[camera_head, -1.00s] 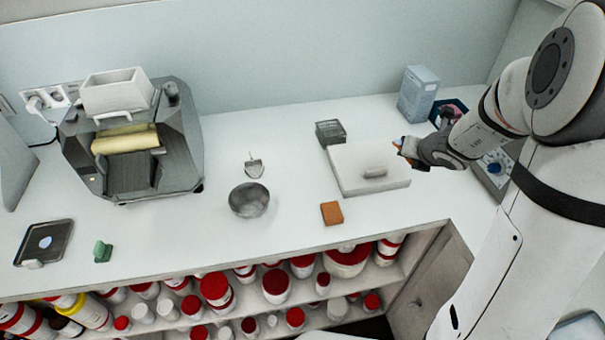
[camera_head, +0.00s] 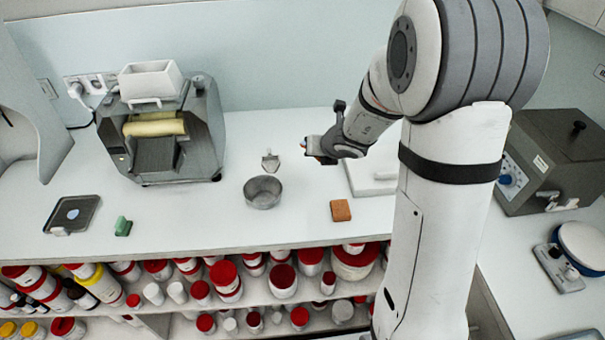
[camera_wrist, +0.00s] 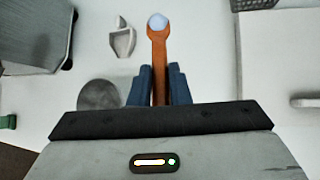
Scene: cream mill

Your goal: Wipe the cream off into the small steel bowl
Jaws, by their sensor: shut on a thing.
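My gripper (camera_head: 318,150) is shut on an orange spatula (camera_wrist: 158,65), which points away from the wrist between the blue fingers. A pale blue-white blob of cream (camera_wrist: 157,20) sits on the spatula's far end. The small steel bowl (camera_head: 262,194) stands on the counter, to the left of and nearer the front than my gripper. In the wrist view the bowl (camera_wrist: 98,94) shows left of the fingers, partly hidden by the gripper body. The spatula is apart from the bowl. In the head view the spatula is too small to make out well.
A metal scraper (camera_head: 270,160) lies behind the bowl. The roller mill (camera_head: 200,130) stands to the left. An orange-brown block (camera_head: 341,210) and a white slab (camera_head: 362,185) are to the right. A green block (camera_head: 123,226) and dark tray (camera_head: 88,208) lie at the front left.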

